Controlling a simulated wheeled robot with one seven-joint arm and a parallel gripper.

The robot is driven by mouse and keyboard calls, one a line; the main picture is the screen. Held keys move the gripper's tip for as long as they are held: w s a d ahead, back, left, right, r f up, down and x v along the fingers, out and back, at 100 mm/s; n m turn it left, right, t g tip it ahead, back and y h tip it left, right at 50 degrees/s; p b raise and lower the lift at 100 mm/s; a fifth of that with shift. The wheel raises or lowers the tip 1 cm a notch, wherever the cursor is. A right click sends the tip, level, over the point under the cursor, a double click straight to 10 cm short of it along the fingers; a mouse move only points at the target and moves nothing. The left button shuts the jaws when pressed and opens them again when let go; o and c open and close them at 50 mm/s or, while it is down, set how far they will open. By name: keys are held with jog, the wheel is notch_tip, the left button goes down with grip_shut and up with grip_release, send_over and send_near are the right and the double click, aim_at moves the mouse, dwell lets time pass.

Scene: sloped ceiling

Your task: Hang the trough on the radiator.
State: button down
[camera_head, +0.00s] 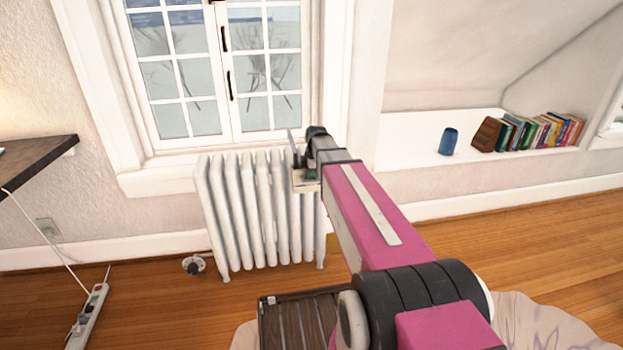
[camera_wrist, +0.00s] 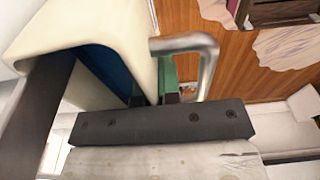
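The white ribbed radiator (camera_head: 262,210) stands on the floor under the window. My gripper (camera_head: 304,166) is by the radiator's top right corner in the head view and hides part of it. In the wrist view, a cream, curved-edged piece, which looks like the trough (camera_wrist: 95,30), runs down to the green finger pads of my gripper (camera_wrist: 158,88). The pads appear closed on its narrow edge. A bent metal hook (camera_wrist: 208,52) stands beside them. In the head view, only a small pale part of the trough (camera_head: 306,182) shows. I cannot tell whether it touches the radiator.
The window sill (camera_head: 155,179) is just above the radiator. A slatted brown wooden piece (camera_head: 297,322) and a pale rug (camera_head: 535,318) lie in front. A power strip (camera_head: 88,315) is on the floor at left.

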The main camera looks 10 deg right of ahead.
aim_at(311, 187)
jog(key=shift+f, duration=2.7)
jog(key=c, duration=1.2)
grip_release()
jog(key=shift+c, duration=0.2)
jog(key=r, duration=0.3)
jog(key=d+r, duration=0.1)
jog(key=r, duration=0.6)
jog(key=shift+d+r, duration=0.15)
jog(key=shift+r, duration=0.25)
jog(key=s+f+m, duration=0.7)
jog(key=s+m, duration=0.2)
jog(key=s, duration=0.1)
jog(key=s+a+f+m+h, duration=0.1)
jog(key=s+f+m, duration=0.6)
jog(key=s+m, duration=0.2)
jog(key=shift+s+a, duration=0.15)
jog(key=shift+s, duration=1.05)
